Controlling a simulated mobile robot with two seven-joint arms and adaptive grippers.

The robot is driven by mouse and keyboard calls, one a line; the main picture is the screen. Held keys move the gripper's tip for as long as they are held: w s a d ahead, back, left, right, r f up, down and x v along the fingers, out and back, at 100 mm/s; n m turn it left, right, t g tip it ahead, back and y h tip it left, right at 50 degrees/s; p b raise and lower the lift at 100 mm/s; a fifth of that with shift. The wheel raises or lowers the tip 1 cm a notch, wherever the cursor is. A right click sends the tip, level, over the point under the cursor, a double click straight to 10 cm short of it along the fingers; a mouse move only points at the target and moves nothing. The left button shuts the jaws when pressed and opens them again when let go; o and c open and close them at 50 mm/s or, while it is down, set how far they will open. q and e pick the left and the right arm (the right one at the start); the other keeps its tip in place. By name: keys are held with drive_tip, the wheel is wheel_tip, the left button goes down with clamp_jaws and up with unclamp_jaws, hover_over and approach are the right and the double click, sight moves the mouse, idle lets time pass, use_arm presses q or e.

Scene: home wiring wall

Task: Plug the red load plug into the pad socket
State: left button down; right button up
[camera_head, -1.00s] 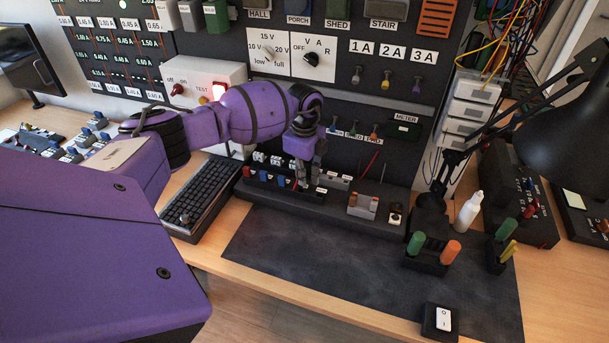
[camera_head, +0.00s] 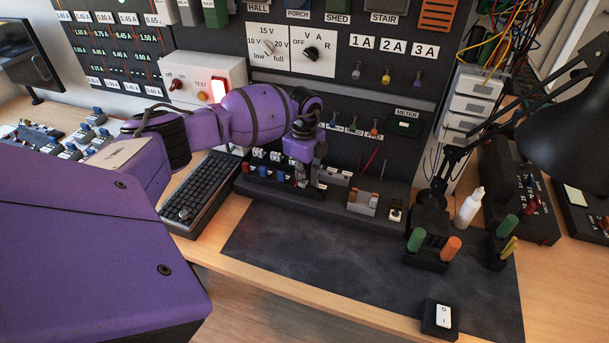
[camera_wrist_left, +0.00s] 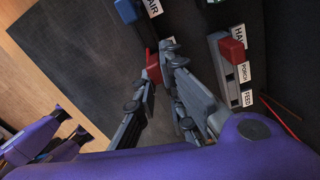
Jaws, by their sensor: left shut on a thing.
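My left gripper (camera_head: 305,183) reaches down to the row of small plugs at the foot of the wiring panel. In the left wrist view its fingers (camera_wrist_left: 160,62) are shut on the red load plug (camera_wrist_left: 153,69), whose red body shows between and beside the fingertips. The fingers hide the plug in the head view. The plug is over or at the dark strip; I cannot tell whether it is seated in a socket. I cannot pick out the pad socket with certainty.
A grey block with another red piece (camera_wrist_left: 232,50) and PORCH and FEED labels is right of the fingers. A blue plug (camera_wrist_left: 127,11) is nearby. A keyboard (camera_head: 199,190) lies left of the strip. The dark mat (camera_head: 320,255) in front is mostly clear; green and orange handles stand at its right.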

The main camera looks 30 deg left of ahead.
use_arm(q)
drive_tip(key=shift+f, duration=0.6)
drive_tip(key=c, duration=1.7)
unclamp_jaws()
drive_tip(key=shift+c, duration=0.2)
drive_tip(key=shift+r, duration=0.15)
wheel_tip(320, 180, up, 12)
drive_tip(key=shift+o, duration=0.3)
drive_tip(key=o, duration=1.3)
